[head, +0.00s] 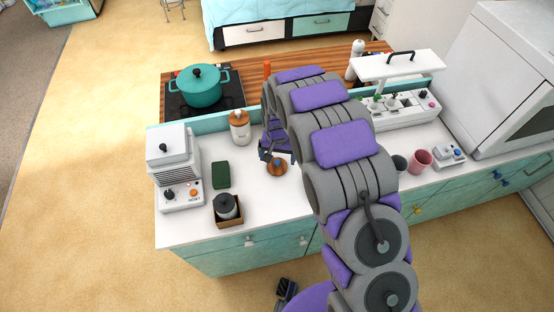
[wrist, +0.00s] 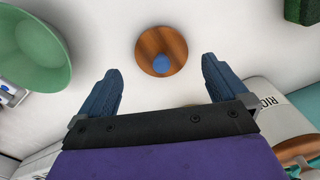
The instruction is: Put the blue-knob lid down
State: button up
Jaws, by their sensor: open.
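The blue-knob lid is a round wooden disc (wrist: 152,62) with a blue knob (wrist: 172,64), lying on the white counter in the wrist view. In the head view the lid (head: 278,170) lies near the middle of the counter. My gripper (wrist: 160,65) is open, its two dark blue fingers apart on either side of the lid with visible gaps. In the head view my gripper (head: 272,155) is just above and beside the lid, partly hidden by my arm. Nothing is between the fingers except the view of the lid.
A white canister with a wooden top (head: 240,130) stands left of my gripper. A green sponge-like block (head: 221,174) and a dark jar in a brown box (head: 227,208) are further left. A green bowl (wrist: 35,50) shows in the wrist view. Cups (head: 420,160) stand right of my arm.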

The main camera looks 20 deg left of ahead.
aim_at(278, 161)
notch_tip(278, 161, up, 8)
jog(key=s+d+r+m, duration=0.1)
jog(key=s+d+r, duration=0.4)
jog(key=d+r, duration=0.4)
jog(key=s+d+r, duration=0.5)
jog(key=d+r, duration=0.1)
jog(key=d, duration=0.5)
jog(key=s+d+r, duration=0.1)
jog(key=s+d, duration=0.2)
jog(key=s, duration=0.4)
jog(key=s+d+r+g, duration=0.1)
jog(key=s+d, duration=0.3)
jog(key=s, duration=0.4)
jog(key=s+d+r, duration=0.2)
jog(key=s+d, duration=0.2)
jog(key=s, duration=0.4)
jog(key=shift+s+r+m+g+p, duration=0.2)
jog(key=shift+r+m+g+p, duration=0.1)
jog(key=shift+m+g+p, duration=0.1)
jog(key=shift+a, duration=0.1)
jog(key=shift+f+b, duration=0.45)
jog(key=shift+b, duration=0.05)
